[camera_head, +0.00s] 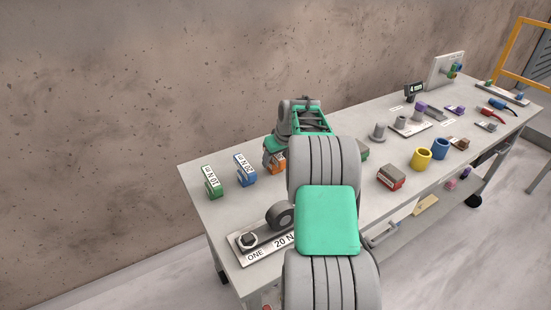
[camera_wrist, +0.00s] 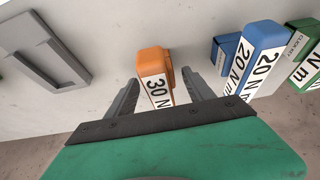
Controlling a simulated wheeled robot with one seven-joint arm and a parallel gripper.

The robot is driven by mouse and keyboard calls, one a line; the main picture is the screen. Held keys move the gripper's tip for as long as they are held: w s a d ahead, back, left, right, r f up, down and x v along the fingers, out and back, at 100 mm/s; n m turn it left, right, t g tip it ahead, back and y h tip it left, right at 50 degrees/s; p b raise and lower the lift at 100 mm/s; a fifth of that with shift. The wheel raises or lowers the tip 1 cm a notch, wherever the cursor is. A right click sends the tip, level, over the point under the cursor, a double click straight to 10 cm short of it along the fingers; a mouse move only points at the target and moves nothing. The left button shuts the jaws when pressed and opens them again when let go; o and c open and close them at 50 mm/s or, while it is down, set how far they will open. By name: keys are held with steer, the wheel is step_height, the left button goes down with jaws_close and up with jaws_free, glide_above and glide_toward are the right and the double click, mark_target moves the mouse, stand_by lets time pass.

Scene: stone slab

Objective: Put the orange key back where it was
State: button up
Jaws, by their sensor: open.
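The orange key (camera_wrist: 154,62), with a white "30 N" label, stands on the slab-coloured bench top in the wrist view. My gripper (camera_wrist: 161,80) is open, with one finger on each side of it.
A blue "20 N m" key (camera_head: 246,171) and a green "10 N m" key (camera_head: 212,184) stand to the left. A grey frame (camera_wrist: 45,50) lies on the other side. A "ONE 20 N" plate (camera_head: 262,245) is at the near edge. A red-grey block (camera_head: 391,178) and yellow cup (camera_head: 421,159) stand right.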

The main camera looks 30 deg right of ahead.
steer(key=b+v, duration=0.1)
steer(key=v, duration=1)
steer(key=shift+b, duration=0.35)
steer(key=shift+s+a+r, duration=0.15)
steer(key=shift+a+r, duration=0.5)
steer(key=shift+r, duration=0.1)
steer(key=s+a, duration=0.5)
steer(key=a, duration=0.6)
steer(key=s+a, duration=0.6)
steer(key=a, duration=0.6)
steer(key=s+a+f+g, duration=0.1)
steer(key=s+a+f, duration=0.4)
steer(key=s, duration=0.5)
steer(key=shift+s+a+f+n, duration=0.15)
steer(key=shift+a+f+n, duration=0.1)
steer(key=shift+f+n, duration=0.25)
steer(key=shift+f, duration=0.1)
